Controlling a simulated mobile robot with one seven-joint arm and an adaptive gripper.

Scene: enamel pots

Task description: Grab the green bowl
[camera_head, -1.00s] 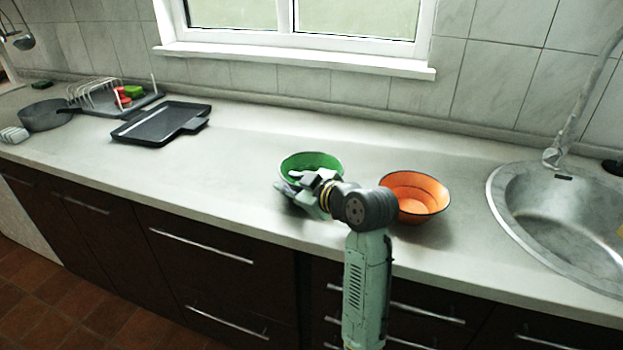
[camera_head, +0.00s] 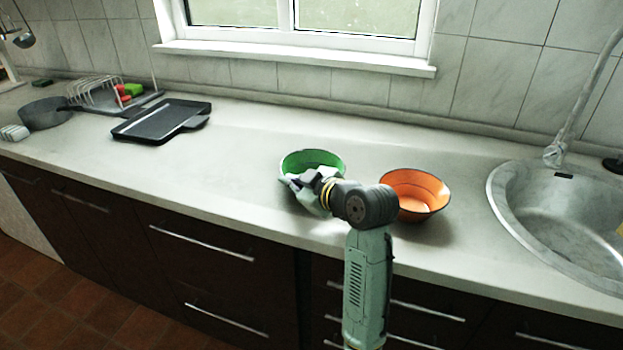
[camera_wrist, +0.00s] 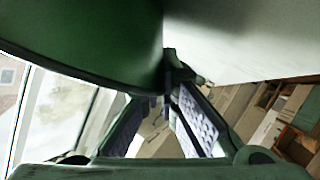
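The green bowl (camera_head: 318,160) stands on the counter left of the orange bowl, its near side partly hidden by my gripper. My gripper (camera_head: 302,186) is at the bowl's near left rim. In the wrist view the green bowl (camera_wrist: 95,40) fills the upper left, very close. There the fingertips of my gripper (camera_wrist: 170,82) come together at the bowl's edge and appear shut on its wall. The exact contact is dark and partly hidden.
An orange bowl (camera_head: 414,194) stands close to the right, beside my wrist. The sink (camera_head: 560,220) is farther right. A black tray (camera_head: 161,122), a dish rack (camera_head: 100,95) and a grey pan (camera_head: 45,113) are at the left. The counter (camera_head: 225,170) between is clear.

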